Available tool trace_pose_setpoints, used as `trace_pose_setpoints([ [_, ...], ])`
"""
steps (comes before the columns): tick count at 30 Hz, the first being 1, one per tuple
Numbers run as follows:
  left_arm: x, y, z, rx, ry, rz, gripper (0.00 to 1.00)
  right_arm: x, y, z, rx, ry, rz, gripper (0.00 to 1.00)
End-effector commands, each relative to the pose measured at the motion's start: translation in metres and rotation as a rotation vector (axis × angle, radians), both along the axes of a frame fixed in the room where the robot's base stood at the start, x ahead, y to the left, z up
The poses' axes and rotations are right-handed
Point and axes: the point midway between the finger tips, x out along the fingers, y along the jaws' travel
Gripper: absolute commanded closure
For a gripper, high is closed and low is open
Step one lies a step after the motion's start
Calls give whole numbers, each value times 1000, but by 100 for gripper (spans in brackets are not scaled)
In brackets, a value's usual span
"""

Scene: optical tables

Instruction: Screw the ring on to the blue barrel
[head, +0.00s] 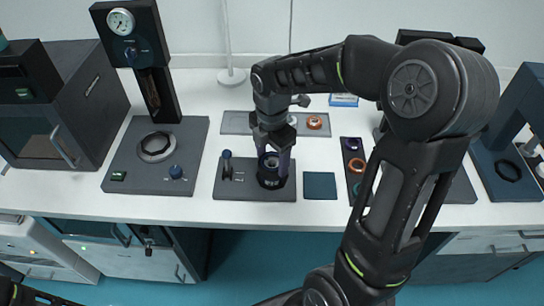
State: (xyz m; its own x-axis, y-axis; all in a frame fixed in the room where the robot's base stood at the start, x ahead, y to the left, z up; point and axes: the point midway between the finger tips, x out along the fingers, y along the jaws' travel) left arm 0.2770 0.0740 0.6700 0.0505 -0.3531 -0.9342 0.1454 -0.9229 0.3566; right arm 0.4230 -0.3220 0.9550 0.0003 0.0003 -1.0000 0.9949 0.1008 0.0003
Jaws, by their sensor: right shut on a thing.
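My right gripper (273,158) points down over the dark base plate (245,189) in the middle of the table. It is shut on a small dark ring (270,161) with a paler inner edge. The ring sits at the top of a dark upright barrel (270,181) on the plate's right part. The fingers partly hide both, and the barrel's blue colour is hard to make out. I cannot tell whether the ring is engaged on the barrel or only rests at its top. My left gripper is out of view; only part of my left arm shows at the lower left.
A grey tray (236,123) with an orange ring (314,122) lies behind. A gauge stand (195,145) is left.

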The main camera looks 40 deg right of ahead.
Motion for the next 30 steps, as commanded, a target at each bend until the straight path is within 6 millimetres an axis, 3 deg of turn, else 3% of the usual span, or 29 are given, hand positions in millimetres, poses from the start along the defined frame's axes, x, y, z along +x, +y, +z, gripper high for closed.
trace_pose_setpoints([
  [8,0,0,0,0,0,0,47,0,0,0,0,1,-12,90],
  [11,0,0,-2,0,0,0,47,0,0,-1,0,1,-77,90],
  [30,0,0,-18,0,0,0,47,0,0,-2,0,0,-1216,90],
])
